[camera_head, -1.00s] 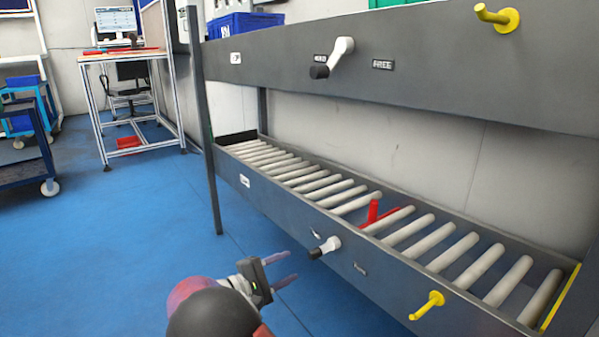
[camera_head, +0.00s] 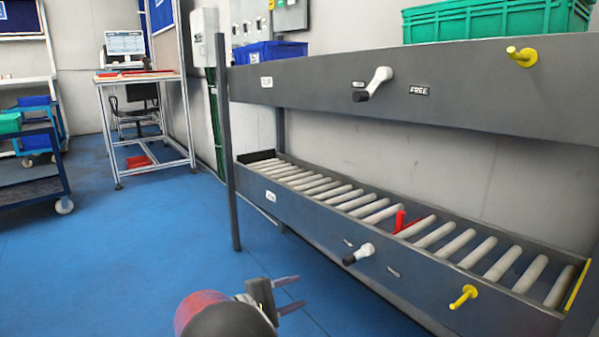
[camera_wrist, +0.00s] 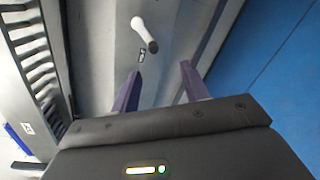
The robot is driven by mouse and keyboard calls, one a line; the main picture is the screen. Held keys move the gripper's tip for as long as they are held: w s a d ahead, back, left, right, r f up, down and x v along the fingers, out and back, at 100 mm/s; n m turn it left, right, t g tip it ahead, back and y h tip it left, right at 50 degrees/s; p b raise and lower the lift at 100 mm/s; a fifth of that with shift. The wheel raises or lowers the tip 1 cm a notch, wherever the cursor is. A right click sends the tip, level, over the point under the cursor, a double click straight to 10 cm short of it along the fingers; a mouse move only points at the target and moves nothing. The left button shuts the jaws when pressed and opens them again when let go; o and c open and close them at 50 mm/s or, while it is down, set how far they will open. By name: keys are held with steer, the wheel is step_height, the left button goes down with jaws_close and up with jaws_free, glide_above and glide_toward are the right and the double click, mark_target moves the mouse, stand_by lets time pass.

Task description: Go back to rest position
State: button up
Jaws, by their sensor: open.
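My gripper (camera_head: 290,295) is open and empty, low in front of the roller conveyor's (camera_head: 290,205) dark side rail. In the wrist view its two purple fingers (camera_wrist: 160,88) stand apart with nothing between them. Beyond them a white-and-black handle (camera_wrist: 146,34) sticks out of the rail. The same lower handle (camera_head: 358,254) shows in the head view, to the right of my gripper and apart from it. A red scanner-like object (camera_head: 410,224) lies on the rollers, partly hidden by the rail.
A second handle (camera_head: 373,84) and a yellow peg (camera_head: 522,56) stick out of the upper shelf, and another yellow peg (camera_head: 463,296) out of the lower rail. A green crate (camera_head: 490,20) sits on top. A desk (camera_head: 140,80) and cart (camera_head: 30,190) stand left. Blue floor between is clear.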

steer(key=s+d+r+m+g+y+p, duration=0.25)
steer(key=s+d+r+g, duration=0.2)
steer(key=d, duration=0.35)
steer(key=s+d+r+m+g+y+p, duration=0.2)
steer(key=s+d+r+m+g+y, duration=0.1)
steer(key=s+d+r, duration=0.3)
steer(key=s+d+r+m+t+y+p, duration=0.1)
steer(key=s+r+m+t+y+p, duration=0.1)
steer(key=s, duration=0.7)
steer(key=s+d+r+m+t+y+p, duration=0.2)
steer(key=s+r+m+y, duration=0.3)
steer(key=s, duration=0.5)
step_height(320, 180, up, 2)
steer(key=shift+s+d+r+y+p, duration=0.1)
steer(key=shift+s+d+y+p, duration=0.1)
steer(key=shift+y+p, duration=0.7)
